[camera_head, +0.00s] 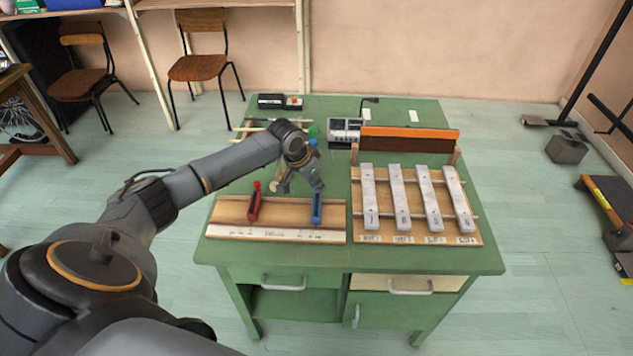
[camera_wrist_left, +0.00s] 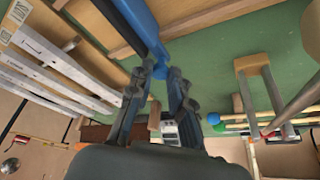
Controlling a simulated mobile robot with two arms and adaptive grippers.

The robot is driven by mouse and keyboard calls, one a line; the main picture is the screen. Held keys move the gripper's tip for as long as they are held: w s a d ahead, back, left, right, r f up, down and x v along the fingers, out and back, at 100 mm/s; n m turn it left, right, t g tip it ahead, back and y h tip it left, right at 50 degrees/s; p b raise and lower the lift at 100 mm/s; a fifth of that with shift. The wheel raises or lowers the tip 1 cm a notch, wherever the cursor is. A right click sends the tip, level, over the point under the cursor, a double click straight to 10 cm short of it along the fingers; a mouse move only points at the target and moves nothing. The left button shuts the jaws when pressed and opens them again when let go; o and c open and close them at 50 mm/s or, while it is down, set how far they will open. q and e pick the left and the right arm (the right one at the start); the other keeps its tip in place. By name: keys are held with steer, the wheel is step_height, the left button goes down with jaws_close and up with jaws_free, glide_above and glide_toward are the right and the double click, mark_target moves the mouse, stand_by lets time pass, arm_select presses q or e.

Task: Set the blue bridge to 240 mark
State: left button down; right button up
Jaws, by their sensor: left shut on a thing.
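The blue bridge (camera_head: 317,209) stands on the right part of a wooden board (camera_head: 285,210) at the front left of the green table. A red bridge (camera_head: 254,202) stands on the same board to its left. A white scale strip (camera_head: 275,234) runs along the board's front edge; its marks are too small to read. My left gripper (camera_head: 301,184) is at the back end of the blue bridge. In the left wrist view its fingers (camera_wrist_left: 160,75) are shut on the end of the blue bridge (camera_wrist_left: 143,30). My right gripper is not in view.
Metal bars on a wooden frame (camera_head: 415,200) stand close to the right of the board. Mallets with coloured heads (camera_head: 314,131) lie behind my gripper. A long orange-topped block (camera_head: 410,139) and a grey device (camera_head: 345,130) stand at the back.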

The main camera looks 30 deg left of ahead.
arm_select(q)
steer(key=s+a, duration=0.1)
steer(key=s+a+p, duration=0.1)
steer(key=a, duration=0.1)
steer(key=shift+a, duration=0.2)
steer(key=c, duration=1.2)
jaws_free()
steer(key=v, duration=1.2)
steer(key=shift+s, duration=0.15)
steer(key=shift+f, duration=0.15)
